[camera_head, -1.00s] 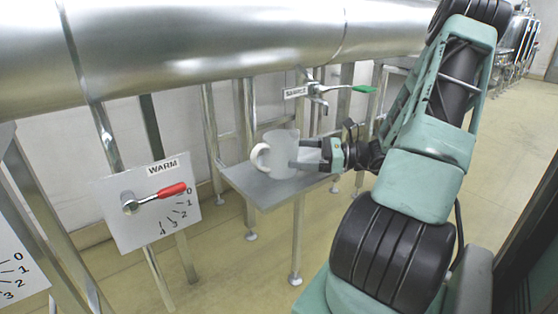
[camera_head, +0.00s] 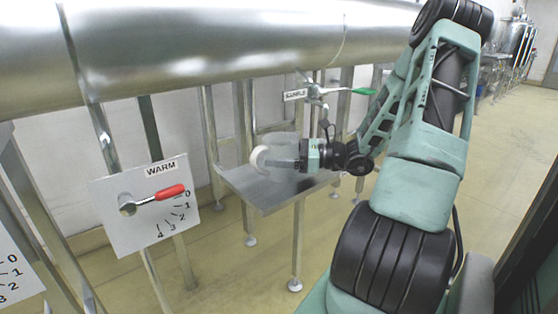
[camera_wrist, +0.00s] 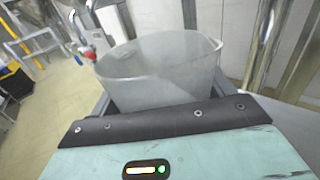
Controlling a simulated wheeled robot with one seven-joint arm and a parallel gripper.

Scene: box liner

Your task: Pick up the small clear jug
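The small clear jug (camera_head: 283,140) stands upright on a grey shelf (camera_head: 262,195) below the SAMPLE tap, its pale handle to the left. My gripper (camera_head: 283,163) reaches in from the right, its fingers level across the jug's body. In the wrist view the jug (camera_wrist: 160,75) fills the space between my gripper's two fingers (camera_wrist: 160,98), one along each side. The fingers are apart, but whether they press on the jug's walls cannot be made out. The jug looks empty, though its bottom is hidden.
The SAMPLE tap (camera_head: 318,92) with its green lever (camera_head: 364,91) is above and behind the jug. A large steel pipe (camera_head: 220,45) runs overhead. A WARM dial plate (camera_head: 150,215) with a red lever stands to the left. The floor at right is open.

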